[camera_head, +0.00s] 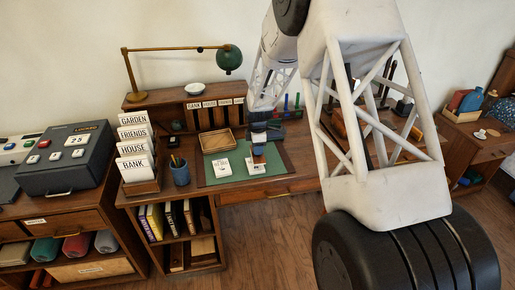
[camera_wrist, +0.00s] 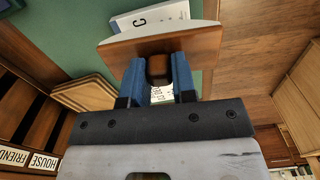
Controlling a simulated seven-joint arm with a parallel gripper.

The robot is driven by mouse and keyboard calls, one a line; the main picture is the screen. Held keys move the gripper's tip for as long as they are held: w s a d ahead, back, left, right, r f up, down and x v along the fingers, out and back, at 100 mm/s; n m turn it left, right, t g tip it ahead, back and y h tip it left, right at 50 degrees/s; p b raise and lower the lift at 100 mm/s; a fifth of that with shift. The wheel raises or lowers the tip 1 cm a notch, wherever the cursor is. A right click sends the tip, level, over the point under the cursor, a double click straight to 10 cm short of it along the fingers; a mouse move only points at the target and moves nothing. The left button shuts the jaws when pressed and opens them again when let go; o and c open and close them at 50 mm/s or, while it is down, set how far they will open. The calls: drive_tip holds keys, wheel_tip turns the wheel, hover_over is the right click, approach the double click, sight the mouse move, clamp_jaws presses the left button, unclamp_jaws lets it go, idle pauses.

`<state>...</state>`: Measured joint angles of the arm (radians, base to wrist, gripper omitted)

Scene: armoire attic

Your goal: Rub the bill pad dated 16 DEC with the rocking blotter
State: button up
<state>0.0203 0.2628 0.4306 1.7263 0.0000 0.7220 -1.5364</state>
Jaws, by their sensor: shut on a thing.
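My gripper (camera_wrist: 158,80) has its two blue fingers shut on the dark brown knob of the rocking blotter (camera_wrist: 165,44), which has a wooden top and a pale curved underside. In the head view the gripper (camera_head: 259,150) is over the green desk mat (camera_head: 212,179). A white bill pad (camera_wrist: 150,17) showing a letter "C" lies partly hidden behind the blotter; contact between them cannot be told. In the head view one white pad (camera_head: 222,167) lies left of the gripper, and another white shape (camera_head: 257,168) shows just below it. Their dates are too small to read.
A blue pencil cup (camera_head: 180,173) and a card rack (camera_head: 142,187) stand to the left. Labelled pigeonholes (camera_head: 214,112) and a brass lamp (camera_head: 128,78) are at the back. Bare mat shows around the left pad.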

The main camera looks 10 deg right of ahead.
drive_tip(key=shift+w+a+r, duration=0.15)
drive_tip(key=shift+r, duration=0.6)
drive_tip(key=shift+w+a+r, duration=0.15)
drive_tip(key=shift+w+r, duration=0.05)
drive_tip(key=shift+r, duration=0.6)
drive_tip(key=shift+w+a+r, duration=0.15)
drive_tip(key=shift+r, duration=0.6)
